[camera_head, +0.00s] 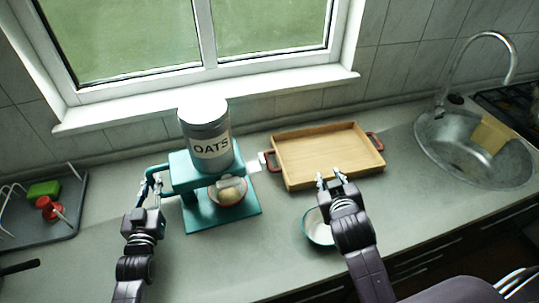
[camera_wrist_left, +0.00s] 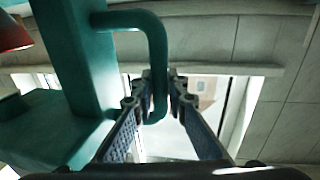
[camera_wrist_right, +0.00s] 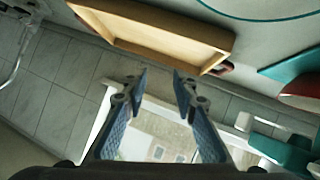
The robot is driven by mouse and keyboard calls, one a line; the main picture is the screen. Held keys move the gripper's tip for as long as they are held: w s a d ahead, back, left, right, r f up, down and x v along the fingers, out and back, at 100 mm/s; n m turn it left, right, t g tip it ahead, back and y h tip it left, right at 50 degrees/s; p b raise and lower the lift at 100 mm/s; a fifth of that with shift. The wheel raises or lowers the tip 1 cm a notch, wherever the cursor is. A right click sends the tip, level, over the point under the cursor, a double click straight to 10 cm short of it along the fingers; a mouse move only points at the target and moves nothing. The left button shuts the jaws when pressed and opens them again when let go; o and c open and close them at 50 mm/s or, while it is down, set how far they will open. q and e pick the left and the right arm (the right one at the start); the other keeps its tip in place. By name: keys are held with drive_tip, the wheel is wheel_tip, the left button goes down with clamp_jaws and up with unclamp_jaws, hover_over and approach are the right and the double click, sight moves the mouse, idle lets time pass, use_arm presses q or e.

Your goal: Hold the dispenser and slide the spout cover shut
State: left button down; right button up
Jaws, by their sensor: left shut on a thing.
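The teal dispenser (camera_head: 193,172) stands on the counter with a grey canister labelled OATS (camera_head: 207,140) on top. My left gripper (camera_head: 150,187) is shut on the dispenser's side handle; the left wrist view shows the curved teal handle (camera_wrist_left: 156,55) between its fingers. A pale cover with a white tab (camera_head: 262,159) sticks out from the dispenser's right side; the tab also shows in the right wrist view (camera_wrist_right: 243,121). A bowl with food (camera_head: 228,192) stands under the spout, whose opening is hidden. My right gripper (camera_head: 330,180) is open and empty, right of the tab and apart from it.
A wooden tray (camera_head: 325,152) with red handles lies behind my right gripper. A white bowl with a teal rim (camera_head: 316,232) stands beside my right wrist. A sink (camera_head: 475,160) is at the right, and a dish rack (camera_head: 50,232) at the left. The front counter is mostly clear.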

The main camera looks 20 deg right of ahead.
sight(263, 160)
drive_tip(key=a+r+t+y, duration=0.1)
drive_tip(key=a+r+y, duration=0.15)
drive_tip(key=a, duration=0.55)
drive_tip(key=a+r+t+y, duration=0.1)
drive_tip(key=a+r+y, duration=0.15)
drive_tip(key=a, duration=0.55)
drive_tip(key=x, duration=1.2)
drive_tip(key=shift+w+d+r, duration=0.2)
drive_tip(key=shift+d+r, duration=0.1)
drive_tip(key=shift+d, duration=0.05)
clamp_jaws()
